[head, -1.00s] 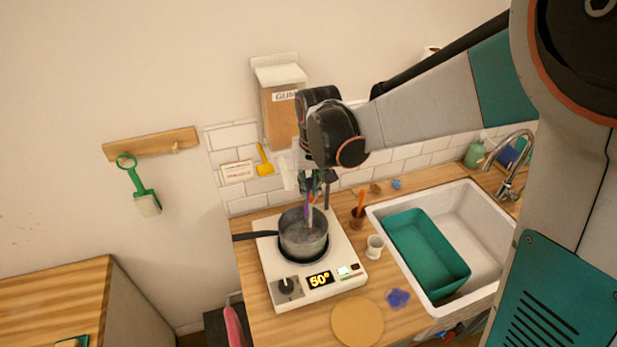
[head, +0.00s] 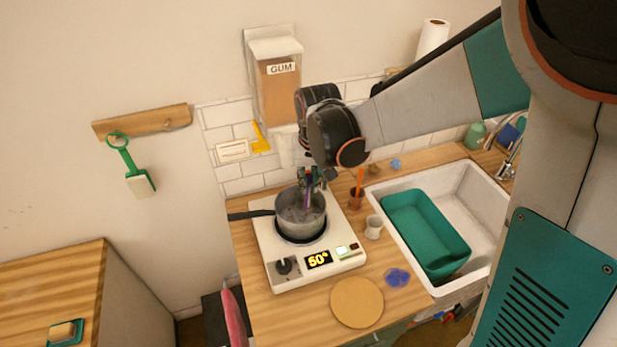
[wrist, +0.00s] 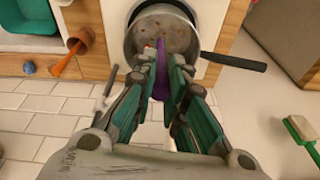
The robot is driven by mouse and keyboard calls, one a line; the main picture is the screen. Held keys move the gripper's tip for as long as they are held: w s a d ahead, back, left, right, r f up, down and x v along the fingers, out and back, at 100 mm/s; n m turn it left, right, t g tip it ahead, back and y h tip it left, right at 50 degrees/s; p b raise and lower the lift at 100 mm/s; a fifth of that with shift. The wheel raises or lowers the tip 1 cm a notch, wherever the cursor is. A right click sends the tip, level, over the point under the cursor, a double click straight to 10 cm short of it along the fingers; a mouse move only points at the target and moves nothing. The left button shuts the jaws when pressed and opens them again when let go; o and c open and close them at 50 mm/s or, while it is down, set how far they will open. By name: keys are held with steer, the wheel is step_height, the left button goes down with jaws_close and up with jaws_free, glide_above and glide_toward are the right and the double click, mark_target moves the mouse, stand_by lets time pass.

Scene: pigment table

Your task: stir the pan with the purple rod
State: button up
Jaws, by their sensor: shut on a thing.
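The grey pan (head: 301,222) stands on the white hot plate (head: 345,261), its dark handle pointing left in the head view. In the wrist view the pan (wrist: 182,36) holds a greyish content with a few reddish specks. My gripper (head: 309,183) is above the pan, pointing down. It is shut on the purple rod (wrist: 160,68), which shows between the fingers in the wrist view and reaches over the pan opening. The rod's lower end appears to be inside the pan; how deep it goes is hard to tell.
A brown cup with an orange tool (head: 357,195) and a white cup (head: 373,228) stand right of the plate. A sink with a teal tub (head: 425,236) is further right. A round board (head: 357,303) lies in front. A gum dispenser (head: 275,90) hangs behind.

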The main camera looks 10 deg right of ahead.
mark_target(307, 201)
steer(key=shift+w+a+f+b, duration=0.1)
steer(key=shift+w+f+b, duration=0.1)
steer(key=shift+f+b, duration=0.85)
steer(key=shift+w+d+f+b, duration=0.1)
steer(key=shift+w+f+b, duration=0.15)
steer(key=shift+f+b, duration=0.75)
steer(key=shift+w+a+f+b, duration=0.15)
steer(key=shift+f+b, duration=0.5)
steer(key=shift+f, duration=0.75)
steer(key=shift+w, duration=0.2)
